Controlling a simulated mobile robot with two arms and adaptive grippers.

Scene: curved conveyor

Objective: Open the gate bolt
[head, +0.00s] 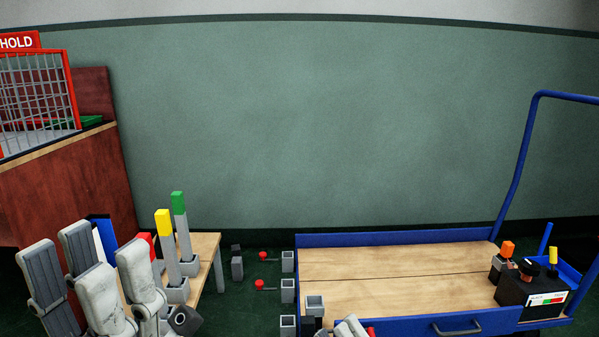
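A red gate of grey wire mesh (38,92) under a red sign reading HOLD (17,42) stands at the far left, on a brown cabinet. I cannot make out its bolt; the gate is cut off by the picture's left edge. My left gripper (93,268) is at the lower left, below and right of the gate, apart from it. Its grey and white parts point up, and I see nothing clearly held between them. A pale part (350,325) at the bottom middle may belong to my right gripper; most of it is out of frame.
A wooden table (207,247) carries yellow-topped (163,222) and green-topped (178,203) handles beside my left gripper. A blue cart (390,263) with a wooden deck stands right, with a black box (527,290) on it. Small red knobs (260,284) show left of the cart.

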